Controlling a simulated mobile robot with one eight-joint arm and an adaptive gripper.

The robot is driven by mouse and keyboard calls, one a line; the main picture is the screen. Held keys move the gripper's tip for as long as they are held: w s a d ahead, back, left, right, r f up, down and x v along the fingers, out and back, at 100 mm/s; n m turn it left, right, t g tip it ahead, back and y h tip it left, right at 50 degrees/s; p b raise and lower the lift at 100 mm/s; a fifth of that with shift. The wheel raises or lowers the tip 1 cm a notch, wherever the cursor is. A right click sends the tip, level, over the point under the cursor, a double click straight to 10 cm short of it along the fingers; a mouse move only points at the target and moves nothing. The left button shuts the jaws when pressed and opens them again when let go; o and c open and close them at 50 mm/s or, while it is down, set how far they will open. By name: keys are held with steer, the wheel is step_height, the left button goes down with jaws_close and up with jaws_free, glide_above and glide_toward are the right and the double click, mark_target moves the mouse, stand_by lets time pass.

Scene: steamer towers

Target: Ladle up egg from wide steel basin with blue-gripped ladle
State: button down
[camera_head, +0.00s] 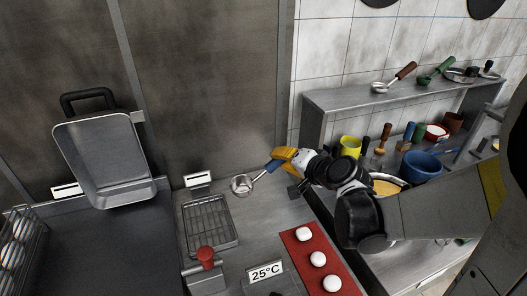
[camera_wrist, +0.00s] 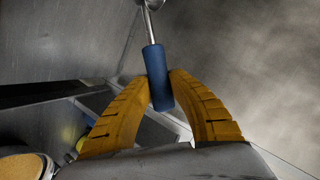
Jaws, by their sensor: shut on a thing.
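My gripper (camera_head: 282,158) is shut on the blue-gripped ladle (camera_head: 273,166), its yellow fingers pinching the blue handle. The wrist view shows the handle (camera_wrist: 158,80) between both fingers (camera_wrist: 161,76), with the steel shaft leading away. In the head view the ladle's round steel bowl (camera_head: 242,185) hangs in the air to the left of the gripper, over the counter near the wire rack. The wide steel basin with yellow egg (camera_head: 386,187) stands to the right, partly hidden behind my arm. A tan-yellow round surface (camera_wrist: 22,168), probably that egg, shows at the wrist view's lower left.
A wire rack (camera_head: 209,222), a red-knobbed device (camera_head: 206,256) and a red strip (camera_head: 305,250) with white balls lie on the counter. A tilted steel pan (camera_head: 105,165) stands left. A blue bowl (camera_head: 422,167) and yellow cup (camera_head: 350,146) stand behind my arm, below a shelf (camera_head: 335,98).

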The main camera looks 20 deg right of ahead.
steer(key=s+d+r+n+h+p, duration=0.1)
steer(key=d+r+n+h+p, duration=0.15)
steer(key=d, duration=2.15)
steer(key=s+d+r+h+p, duration=0.1)
steer(key=s+d, duration=0.2)
steer(key=d, duration=0.3)
steer(key=s+d+r+h+p, duration=0.1)
steer(key=s+d, duration=0.2)
steer(key=d, duration=0.3)
steer(key=s+d+r+n+h+p, duration=0.1)
steer(key=s+d, duration=0.2)
steer(key=d, duration=0.4)
steer(key=shift+s+r, duration=0.2)
steer(key=shift+s, duration=0.1)
step_height(320, 180, down, 8)
steer(key=a+b, duration=0.2)
steer(key=b, duration=0.5)
steer(key=shift+a+f, duration=0.25)
steer(key=shift+a, duration=0.15)
steer(key=shift+n, duration=0.25)
